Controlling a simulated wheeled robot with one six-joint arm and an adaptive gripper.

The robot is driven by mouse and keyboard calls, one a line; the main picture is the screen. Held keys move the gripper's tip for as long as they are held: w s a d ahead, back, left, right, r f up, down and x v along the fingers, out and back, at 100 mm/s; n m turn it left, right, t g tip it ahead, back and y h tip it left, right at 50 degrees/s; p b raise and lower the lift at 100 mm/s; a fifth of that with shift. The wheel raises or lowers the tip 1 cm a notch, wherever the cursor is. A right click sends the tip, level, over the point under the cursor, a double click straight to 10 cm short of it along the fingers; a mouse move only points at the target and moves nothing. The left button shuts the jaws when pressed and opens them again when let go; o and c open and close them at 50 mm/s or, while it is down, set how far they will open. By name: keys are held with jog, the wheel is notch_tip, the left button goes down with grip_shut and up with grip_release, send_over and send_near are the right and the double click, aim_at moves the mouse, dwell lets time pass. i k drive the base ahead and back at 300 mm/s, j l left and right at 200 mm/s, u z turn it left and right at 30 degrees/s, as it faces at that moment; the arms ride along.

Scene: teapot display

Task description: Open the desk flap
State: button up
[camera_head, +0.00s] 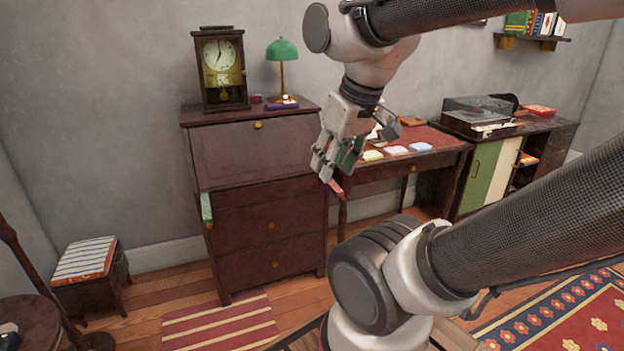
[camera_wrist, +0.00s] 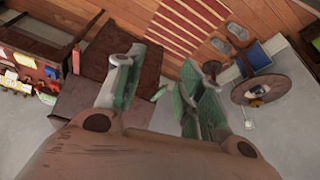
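The dark wooden desk (camera_head: 265,240) stands against the wall. Its slanted flap (camera_head: 245,155) is closed, with a small brass knob (camera_head: 258,125) near its top edge. A green-ended support (camera_head: 206,207) sticks out below the flap at the left, and a red-ended support (camera_head: 337,187) at the right. My gripper (camera_head: 326,168) is in front of the desk's right side, near the red-ended support; contact cannot be told. In the wrist view my gripper (camera_wrist: 160,95) has its fingers apart with nothing between them. The green-ended support (camera_wrist: 160,93) appears beyond that gap.
A clock (camera_head: 221,68) and a green lamp (camera_head: 282,58) stand on top of the desk. A side table (camera_head: 440,150) with coloured cards is close on the right. A striped stool (camera_head: 87,262) is at the left. The floor before the desk has a striped rug (camera_head: 220,325).

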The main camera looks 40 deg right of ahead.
aim_at(225, 154)
jog(key=i+l, duration=0.35)
jog(key=i, duration=0.15)
jog(key=i+l+u, duration=0.1)
jog(key=i+l, duration=0.2)
jog(key=i, duration=0.2)
